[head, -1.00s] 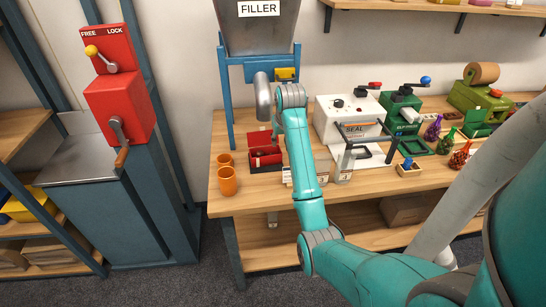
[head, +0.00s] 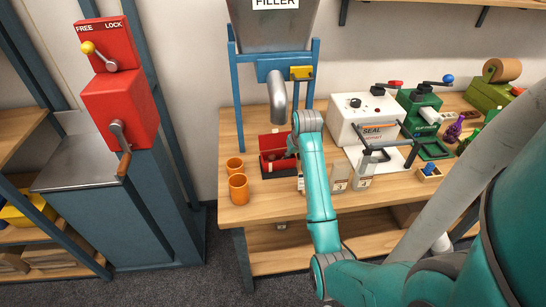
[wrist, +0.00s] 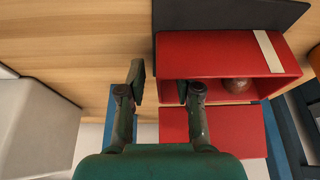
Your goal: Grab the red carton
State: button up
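The red carton (head: 270,163) stands on the bench below the filler spout in the head view, its lid raised. In the wrist view the carton (wrist: 205,42) shows its open inside with one brown chestnut (wrist: 238,86) and a pale strip on one wall. My gripper (wrist: 162,85) is open at the carton's left wall. One finger is outside, clear to the left. The other overlaps the carton's opening and seems to be just inside that wall. No firm grip shows. In the head view my arm hides most of the gripper.
Two orange cups (head: 238,188) stand left of the carton. The filler (head: 278,90) hangs above it. The white sealer (head: 362,118) and small labelled packs (head: 340,178) are to the right. A red lever box (head: 118,110) stands at far left.

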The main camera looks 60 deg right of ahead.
jog(key=shift+f, duration=0.15)
grip_shut()
jog(key=shift+d, duration=0.1)
